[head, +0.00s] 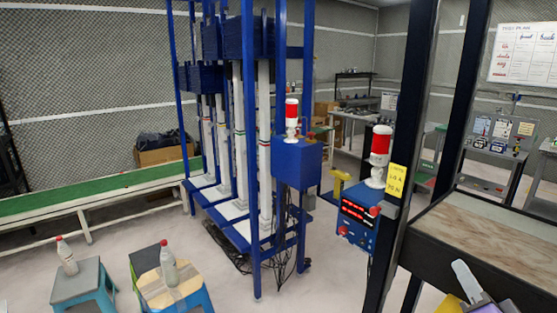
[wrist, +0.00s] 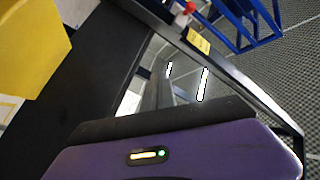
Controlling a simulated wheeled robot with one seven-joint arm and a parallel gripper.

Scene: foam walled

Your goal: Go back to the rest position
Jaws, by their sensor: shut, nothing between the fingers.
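My gripper (wrist: 165,120) shows across the bottom of the wrist view as a purple body with a dark front edge and a small lit indicator. It is shut, and nothing shows held in it. The fingertips cannot be made out clearly. The task names no object.
A black post (head: 407,140) with a yellow note (head: 396,181) stands beside the bench. A blue frame rig (head: 256,150) stands mid-room. Two stools (head: 82,283) (head: 190,288) hold bottles at lower left. A yellow block (wrist: 35,45) shows in the wrist view. Open floor lies around the rig.

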